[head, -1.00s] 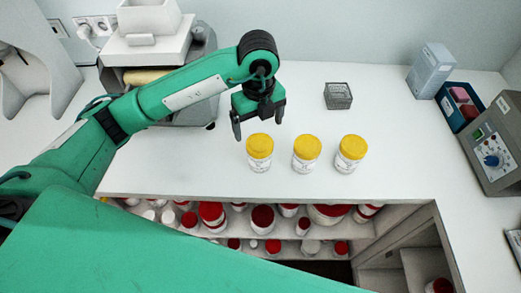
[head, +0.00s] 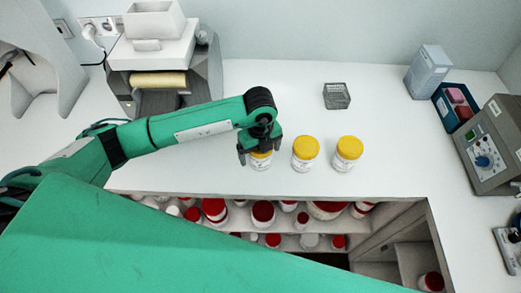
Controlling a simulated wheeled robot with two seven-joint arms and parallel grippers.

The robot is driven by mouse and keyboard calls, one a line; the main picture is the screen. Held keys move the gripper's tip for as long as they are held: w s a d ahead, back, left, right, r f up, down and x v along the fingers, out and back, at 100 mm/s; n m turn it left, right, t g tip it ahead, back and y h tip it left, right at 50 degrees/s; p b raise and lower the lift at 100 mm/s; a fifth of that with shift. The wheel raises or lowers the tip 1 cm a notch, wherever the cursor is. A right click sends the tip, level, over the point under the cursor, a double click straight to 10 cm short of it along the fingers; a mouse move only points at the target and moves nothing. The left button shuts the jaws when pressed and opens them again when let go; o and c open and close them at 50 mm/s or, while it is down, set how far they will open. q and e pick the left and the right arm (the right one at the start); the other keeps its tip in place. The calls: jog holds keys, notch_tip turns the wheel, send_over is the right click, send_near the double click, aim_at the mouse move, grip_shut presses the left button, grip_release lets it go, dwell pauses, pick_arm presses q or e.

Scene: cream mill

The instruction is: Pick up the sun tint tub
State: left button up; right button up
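Three white tubs with yellow lids stand upright in a row on the white counter: a left tub (head: 261,164), a middle tub (head: 305,153) and a right tub (head: 347,154). Their labels are too small to read, so I cannot tell which is the sun tint tub. My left gripper (head: 259,156) points down over the left tub. Its fingers look spread on either side of the yellow lid, and the gripper hides part of the lid. The tub still rests on the counter. My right gripper is not in view.
A white and grey machine (head: 165,65) stands at the back left. A blue bin (head: 456,106) and a control box (head: 490,150) are at the right. Red-lidded tubs (head: 214,210) fill the shelf below the counter edge.

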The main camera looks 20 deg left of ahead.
pick_arm(q)
jog(key=shift+c, duration=0.3)
jog(key=c, duration=1.1)
jog(key=shift+c, duration=0.2)
jog(key=shift+r, duration=0.15)
jog(key=shift+r+b, duration=0.35)
jog(key=shift+r, duration=0.3)
notch_tip(320, 180, up, 11)
jog(key=b, duration=0.3)
jog(key=shift+w+r, duration=0.1)
jog(key=shift+r, duration=0.1)
notch_tip(320, 180, up, 7)
